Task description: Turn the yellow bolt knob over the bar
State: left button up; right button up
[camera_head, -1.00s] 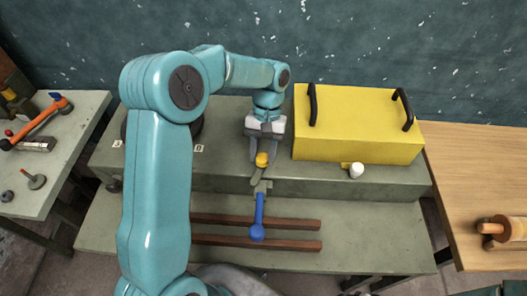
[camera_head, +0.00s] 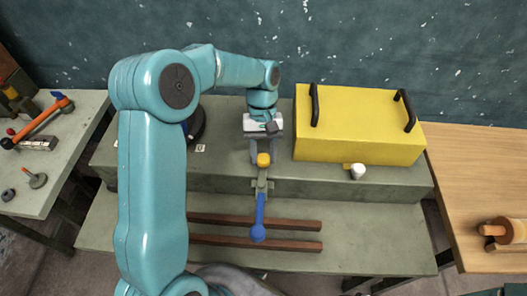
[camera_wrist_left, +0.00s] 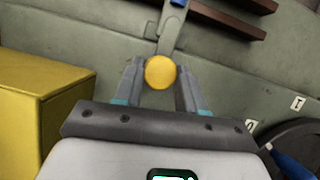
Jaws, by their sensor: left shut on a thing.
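The yellow bolt knob (camera_head: 263,159) sits between the fingertips of my left gripper (camera_head: 263,154) in the head view. In the left wrist view the round knob (camera_wrist_left: 160,72) lies between the two fingers, and my left gripper (camera_wrist_left: 160,88) is shut on it. A grey bar (camera_head: 262,183) runs from the knob toward the front, with a blue handle (camera_head: 259,220) ending in a blue ball below it. The grey bar also shows above the knob in the left wrist view (camera_wrist_left: 172,30). My right gripper is not in view.
A yellow box (camera_head: 350,125) with two black handles stands right of the gripper, with a white knob (camera_head: 357,171) at its front. Two brown rails (camera_head: 290,243) lie on the lower step. Side tables stand left (camera_head: 60,160) and right (camera_head: 480,170).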

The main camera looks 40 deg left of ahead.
pick_arm(q)
jog(key=o, duration=1.1)
jog(key=p+v, duration=0.1)
jog(key=v, duration=1.5)
jog(key=shift+r, duration=0.25)
